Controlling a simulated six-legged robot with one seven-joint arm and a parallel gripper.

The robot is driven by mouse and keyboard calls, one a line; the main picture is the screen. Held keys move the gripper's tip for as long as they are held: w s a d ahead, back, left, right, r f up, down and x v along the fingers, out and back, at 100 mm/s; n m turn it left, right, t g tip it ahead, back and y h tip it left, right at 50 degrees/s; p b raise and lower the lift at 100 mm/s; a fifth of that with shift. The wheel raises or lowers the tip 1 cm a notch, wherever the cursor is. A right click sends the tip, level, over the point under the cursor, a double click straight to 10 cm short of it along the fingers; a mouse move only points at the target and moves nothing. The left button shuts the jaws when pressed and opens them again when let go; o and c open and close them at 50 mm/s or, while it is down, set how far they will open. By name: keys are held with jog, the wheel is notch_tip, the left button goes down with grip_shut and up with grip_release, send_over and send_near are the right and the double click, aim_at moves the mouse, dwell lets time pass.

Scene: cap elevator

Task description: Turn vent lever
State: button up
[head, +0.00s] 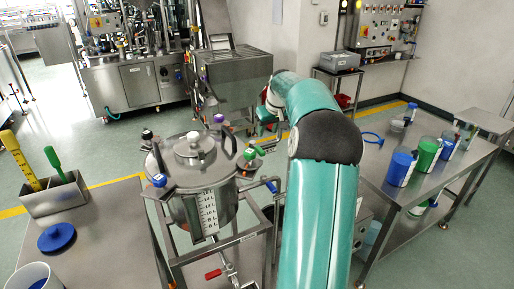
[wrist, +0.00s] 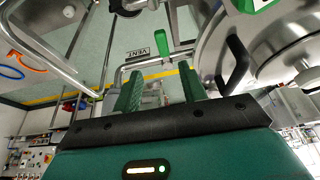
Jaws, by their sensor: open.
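The vent lever (wrist: 160,37) has a green handle and stands on a metal pipe in the wrist view, beside a white label reading VENT (wrist: 138,54). My gripper (wrist: 159,78) is open, with its two green fingers apart and nothing held. The lever shows beyond the fingertips, roughly in line with the gap between them. I see no contact. In the head view my teal arm reaches to the right side of the steel vessel (head: 190,208). My gripper is mostly hidden there, and I cannot make out the vent lever clearly.
The vessel's lid (wrist: 296,48) and a black curved handle (wrist: 236,65) are close on the right in the wrist view. A bent metal pipe (wrist: 48,52) is on the left. In the head view, a table with blue and green containers (head: 401,166) stands right of my arm.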

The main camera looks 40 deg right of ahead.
aim_at(260, 150)
jog(key=x, duration=1)
jog(key=shift+w+a+f, duration=0.1)
jog(key=shift+w+f, duration=0.05)
jog(key=shift+f, duration=0.15)
jog(key=shift+w+f, duration=0.25)
jog(key=shift+s, duration=0.1)
grip_shut()
